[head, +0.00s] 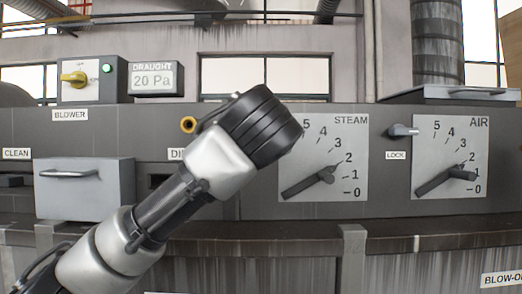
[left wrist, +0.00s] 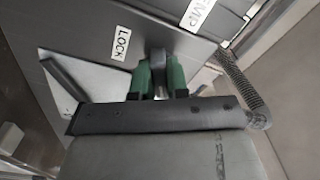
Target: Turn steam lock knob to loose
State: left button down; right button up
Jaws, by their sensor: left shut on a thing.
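The steam dial (head: 323,155) is a grey plate in the head view, with a dark pointer handle (head: 308,184) slanting down-left. The steam lock knob is hidden in the head view behind my left arm's dark end (head: 262,125). In the left wrist view, the dark knob (left wrist: 157,58) stands between the green fingers of my left gripper (left wrist: 160,72), beside a LOCK label (left wrist: 121,43). The gripper is shut on this knob. The knob's exact turn is hard to read. My right gripper is not in view.
The air dial (head: 449,157) with its own lock knob (head: 403,130) is to the right. A ledge (head: 270,229) runs below the panel, and a drawer (head: 84,188) is at the left.

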pick_arm(q)
jog(key=n+b, duration=0.2)
jog(key=n, duration=0.1)
jog(key=shift+d+f, duration=0.1)
jog(key=shift+f, duration=0.3)
jog(key=n+b, duration=0.1)
jog(key=n, duration=0.1)
jog(key=shift+n+b, duration=0.3)
jog(key=n+b, duration=0.1)
jog(key=n, duration=0.2)
jog(key=shift+r, duration=0.1)
jog(key=shift+r+n+b, duration=0.1)
jog(key=shift+n+b, duration=0.4)
jog(key=shift+n, duration=1.3)
jog(key=c, duration=1.1)
grip_release()
jog(key=shift+r, duration=0.15)
jog(key=shift+s, duration=0.15)
